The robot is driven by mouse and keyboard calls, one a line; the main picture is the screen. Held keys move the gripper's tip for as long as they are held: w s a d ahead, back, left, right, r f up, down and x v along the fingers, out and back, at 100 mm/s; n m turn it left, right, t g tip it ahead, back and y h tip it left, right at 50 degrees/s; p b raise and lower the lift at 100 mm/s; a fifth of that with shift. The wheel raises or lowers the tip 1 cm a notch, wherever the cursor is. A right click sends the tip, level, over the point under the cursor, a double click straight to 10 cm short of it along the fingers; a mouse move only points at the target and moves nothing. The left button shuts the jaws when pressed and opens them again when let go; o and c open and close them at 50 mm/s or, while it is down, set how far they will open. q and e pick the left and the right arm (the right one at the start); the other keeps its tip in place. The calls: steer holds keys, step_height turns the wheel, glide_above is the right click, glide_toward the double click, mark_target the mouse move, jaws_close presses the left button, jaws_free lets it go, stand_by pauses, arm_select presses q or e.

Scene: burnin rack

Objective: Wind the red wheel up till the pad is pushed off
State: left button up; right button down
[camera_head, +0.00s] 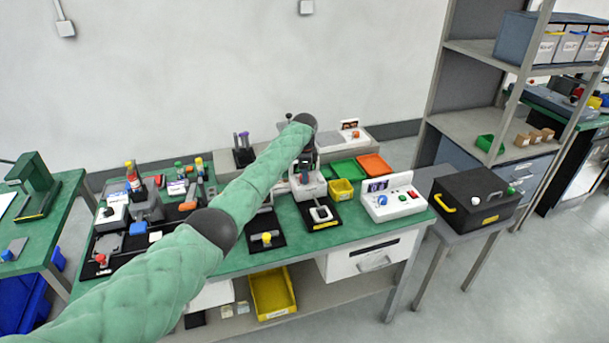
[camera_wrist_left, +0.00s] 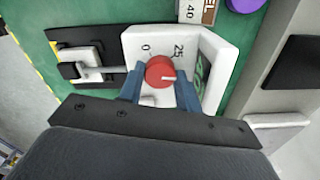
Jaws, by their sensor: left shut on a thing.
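A grey rod (camera_wrist_left: 103,71) runs left from the device to a small white and dark piece (camera_wrist_left: 82,64) on a black base; I cannot tell whether this is the pad. In the head view the white device (camera_head: 309,189) stands on the green bench, with my left gripper (camera_head: 305,162) over it. My right gripper is not in view.
A black base with a yellow knob (camera_head: 265,241) lies to the left. A black case (camera_head: 475,199) stands on a side table.

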arm_select(q)
steer(key=shift+r+m, duration=0.1)
steer(key=shift+m, duration=1.5)
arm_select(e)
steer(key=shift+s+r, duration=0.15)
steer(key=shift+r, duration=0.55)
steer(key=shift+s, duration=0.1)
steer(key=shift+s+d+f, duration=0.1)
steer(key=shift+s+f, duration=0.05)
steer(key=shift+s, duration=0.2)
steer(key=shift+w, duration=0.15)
